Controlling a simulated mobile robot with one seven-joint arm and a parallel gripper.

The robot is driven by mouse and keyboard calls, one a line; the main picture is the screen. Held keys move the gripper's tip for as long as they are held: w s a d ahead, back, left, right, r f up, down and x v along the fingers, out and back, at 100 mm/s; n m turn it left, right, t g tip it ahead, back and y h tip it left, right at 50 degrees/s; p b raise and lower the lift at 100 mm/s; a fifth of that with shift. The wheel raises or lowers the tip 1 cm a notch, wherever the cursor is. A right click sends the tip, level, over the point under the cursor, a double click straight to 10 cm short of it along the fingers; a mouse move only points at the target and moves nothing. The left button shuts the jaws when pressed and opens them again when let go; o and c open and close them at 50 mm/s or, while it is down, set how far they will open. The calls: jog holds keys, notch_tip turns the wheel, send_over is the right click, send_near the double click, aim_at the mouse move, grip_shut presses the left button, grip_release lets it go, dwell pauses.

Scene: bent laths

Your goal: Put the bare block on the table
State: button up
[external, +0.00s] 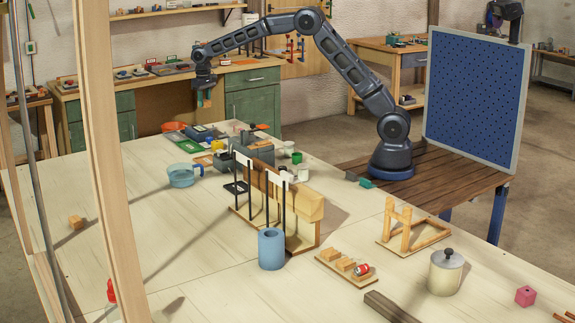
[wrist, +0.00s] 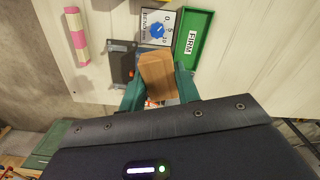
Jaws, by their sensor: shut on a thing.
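My gripper (external: 204,101) hangs above the far end of the table (external: 150,215). In the wrist view my gripper (wrist: 158,92) has its two green fingers shut on a plain wooden block (wrist: 157,72), with no markings visible on it. The block is held above the table, near a dial box (wrist: 161,27) and a green tray marked FIRM (wrist: 193,42). In the external view the held block is small and hard to make out between the fingers. Another small wooden block (external: 76,222) lies on the table at the left.
A blue cup (external: 182,175), a rack of laths (external: 285,196), a blue cylinder (external: 271,250), a tray of blocks (external: 330,258), a wooden stand (external: 405,226) and a metal pot (external: 445,272) stand on the table. The left middle of the tabletop is mostly clear.

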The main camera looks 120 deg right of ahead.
aim_at(228, 132)
jog(key=s+d+r+m, duration=0.1)
jog(key=s+d+m, duration=0.1)
jog(key=s+d, duration=0.5)
jog(key=s+d+r+m, duration=0.15)
jog(key=s+d, duration=0.25)
jog(key=s, duration=0.7)
jog(key=shift+m, duration=0.25)
jog(key=f, duration=2)
jog(key=shift+w+a+f, duration=0.2)
jog(key=shift+w+a, duration=0.1)
jog(key=o, duration=1)
jog(key=shift+c, duration=0.2)
